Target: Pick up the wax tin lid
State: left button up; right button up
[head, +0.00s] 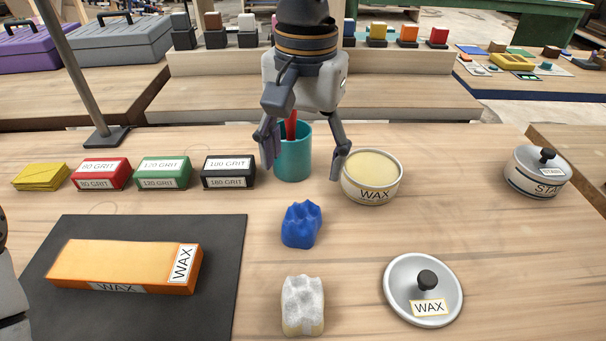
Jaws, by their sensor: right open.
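The wax tin lid (401,291) is a round pale grey disc with a black knob (427,281) and a WAX label. It lies flat on the table at the front right, apart from the open wax tin (372,193), which shows a cream filling. My right gripper (304,172) is open and points down, with its fingers on either side of a teal cup (293,160). A red item (291,125) stands in the cup; whether the fingers touch the cup I cannot tell. The gripper is behind and left of the lid. My left gripper does not show.
A blue cloth (301,225) and a white cloth (303,303) lie left of the lid. An orange WAX block (125,262) rests on a dark mat (225,270). A lidded stain tin (537,178) stands at right. Several grit blocks line the left. Bare table surrounds the lid.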

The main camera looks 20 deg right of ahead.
aim_at(423, 290)
jog(key=k, duration=1.5)
